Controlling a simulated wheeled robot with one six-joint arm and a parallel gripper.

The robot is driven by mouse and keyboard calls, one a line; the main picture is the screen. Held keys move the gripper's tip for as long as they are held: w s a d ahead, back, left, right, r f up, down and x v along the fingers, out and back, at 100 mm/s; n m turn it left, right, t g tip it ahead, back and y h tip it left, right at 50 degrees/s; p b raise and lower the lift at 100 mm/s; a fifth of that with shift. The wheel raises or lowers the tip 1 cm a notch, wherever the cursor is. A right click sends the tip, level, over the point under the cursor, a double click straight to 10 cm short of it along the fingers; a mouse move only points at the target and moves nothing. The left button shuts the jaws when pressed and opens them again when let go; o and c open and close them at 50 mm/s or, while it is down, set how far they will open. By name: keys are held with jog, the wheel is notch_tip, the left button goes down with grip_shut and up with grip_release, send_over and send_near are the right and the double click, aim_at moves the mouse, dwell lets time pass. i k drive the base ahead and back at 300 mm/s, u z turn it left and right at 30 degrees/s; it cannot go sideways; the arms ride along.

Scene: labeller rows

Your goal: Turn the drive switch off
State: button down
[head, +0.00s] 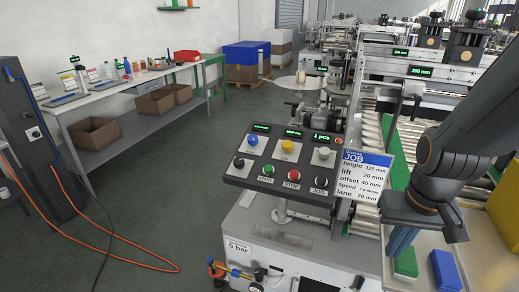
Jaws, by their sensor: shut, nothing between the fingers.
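A sloped dark control panel (282,165) stands in the middle of the head view. It carries a blue knob (252,140), a yellow one (287,147), a white one (323,153) and a black knob (238,162). Below them are the green START button (268,170), the red STOP button (293,175) and the black JOG button (320,182). The knob labels are too small to read, so I cannot tell which is the drive switch. My gripper (455,234) is at the right, shut and empty, pointing down and apart from the panel.
A white JOB card (364,176) stands right of the panel. A green block (406,262) and a blue block (445,270) lie below my arm. A grey post (38,135) with a rotary switch (35,132) and an orange hose (110,250) are left.

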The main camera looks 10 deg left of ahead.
aim_at(238, 162)
jog(key=u, duration=0.4)
jog(key=k, duration=0.55)
jog(key=u, duration=0.7)
jog(key=i, duration=0.9)
jog(key=z, duration=0.7)
